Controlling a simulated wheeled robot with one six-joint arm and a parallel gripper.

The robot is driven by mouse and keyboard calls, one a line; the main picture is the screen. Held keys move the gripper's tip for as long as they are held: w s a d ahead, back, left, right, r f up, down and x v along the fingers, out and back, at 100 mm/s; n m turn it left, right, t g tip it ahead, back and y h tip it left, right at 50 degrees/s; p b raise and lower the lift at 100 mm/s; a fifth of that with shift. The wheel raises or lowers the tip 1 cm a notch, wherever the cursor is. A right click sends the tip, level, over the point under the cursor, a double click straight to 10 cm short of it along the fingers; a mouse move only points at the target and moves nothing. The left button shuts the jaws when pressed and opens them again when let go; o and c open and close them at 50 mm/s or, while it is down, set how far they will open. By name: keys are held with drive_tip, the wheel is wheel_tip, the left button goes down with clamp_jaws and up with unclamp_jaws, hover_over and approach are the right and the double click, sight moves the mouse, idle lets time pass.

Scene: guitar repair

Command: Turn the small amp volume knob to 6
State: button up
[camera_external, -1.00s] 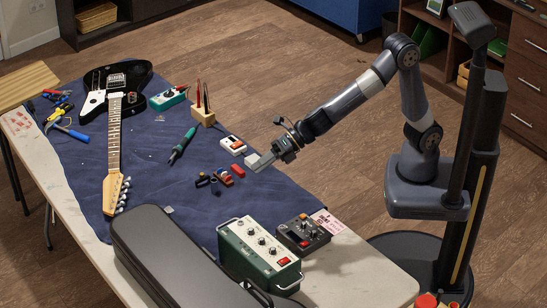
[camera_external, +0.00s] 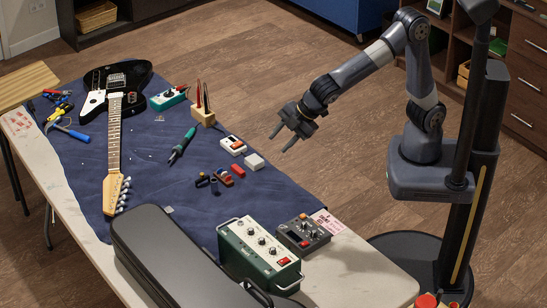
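The small amp appears to be the green box (camera_external: 258,262) with a pale top panel, a carry handle at each end and a red switch. It stands near the front edge of the table.
A black pedal-like box (camera_external: 303,236) stands right beside the amp, and a long dark case (camera_external: 185,262) lies to its left. A light grey block (camera_external: 254,161), a white box (camera_external: 232,145) and a red block (camera_external: 238,171) lie on the blue mat (camera_external: 150,165). A guitar (camera_external: 114,130) lies further left.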

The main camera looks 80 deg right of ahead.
drive_tip(key=s+m+g, duration=0.1)
drive_tip(key=s+r+m+p, duration=0.1)
drive_tip(key=s+m, duration=0.1)
drive_tip(key=shift+s+d+r+m+g, duration=0.15)
drive_tip(key=shift+m+g, duration=0.15)
drive_tip(key=shift+g, duration=0.1)
drive_tip(key=n+t+y+b, duration=0.6)
drive_tip(key=n+b, duration=0.4)
drive_tip(key=n, duration=2.4)
approach(263, 238)
drive_tip(key=p+x, duration=0.2)
drive_tip(key=x, duration=0.6)
